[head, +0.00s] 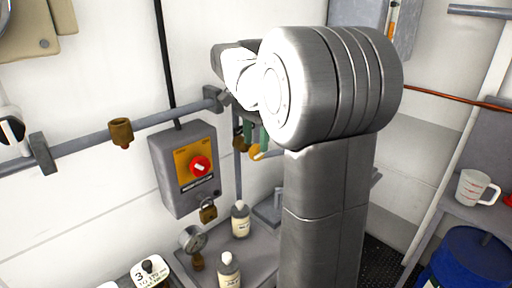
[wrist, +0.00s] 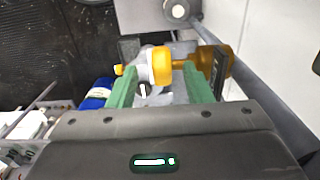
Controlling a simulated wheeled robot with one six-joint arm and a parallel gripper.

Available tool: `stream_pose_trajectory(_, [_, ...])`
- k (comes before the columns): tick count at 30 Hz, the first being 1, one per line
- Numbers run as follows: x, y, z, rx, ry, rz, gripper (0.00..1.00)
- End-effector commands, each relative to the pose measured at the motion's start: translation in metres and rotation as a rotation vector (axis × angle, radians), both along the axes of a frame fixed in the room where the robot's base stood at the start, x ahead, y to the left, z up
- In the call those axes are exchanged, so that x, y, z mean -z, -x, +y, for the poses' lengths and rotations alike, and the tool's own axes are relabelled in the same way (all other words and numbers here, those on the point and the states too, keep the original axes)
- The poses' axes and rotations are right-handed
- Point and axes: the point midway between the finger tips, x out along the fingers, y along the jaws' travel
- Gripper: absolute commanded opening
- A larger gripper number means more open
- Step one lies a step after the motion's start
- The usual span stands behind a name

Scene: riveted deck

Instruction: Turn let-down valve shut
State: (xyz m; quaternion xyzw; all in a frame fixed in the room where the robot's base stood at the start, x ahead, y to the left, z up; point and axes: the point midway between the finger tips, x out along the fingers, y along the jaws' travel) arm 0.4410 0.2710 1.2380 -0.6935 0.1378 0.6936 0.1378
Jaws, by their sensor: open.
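The let-down valve appears to be the brass fitting in the wrist view, with a yellow-orange rounded part (wrist: 161,66) between my fingers and a darker brass part (wrist: 222,62) to the right. My gripper (wrist: 159,76) is open, with one green finger on each side of the rounded part. Whether the fingers touch it I cannot tell. In the head view my gripper (head: 255,134) is small beside the pipe, and a bit of the yellow-orange part (head: 258,152) shows just below it. My own arm hides much of this spot.
A grey box with a red rotary switch (head: 200,167) is on the wall to the left, with a padlock (head: 208,210) below. A gauge (head: 192,239) and bottles (head: 240,220) stand beneath. A horizontal pipe (head: 80,137) runs along the wall. A jug (head: 476,188) and blue drum (head: 470,262) are right.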

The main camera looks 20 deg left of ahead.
Motion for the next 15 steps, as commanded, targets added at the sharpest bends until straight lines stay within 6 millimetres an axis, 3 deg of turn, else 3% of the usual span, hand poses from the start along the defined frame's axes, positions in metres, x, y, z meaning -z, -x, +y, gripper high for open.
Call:
stream_pose_trajectory(6, [0.024,0.0,0.0,0.0,0.001,0.001,0.45])
stream_pose_trajectory(15, [0.029,0.0,0.0,0.0,0.0,0.0,0.45])
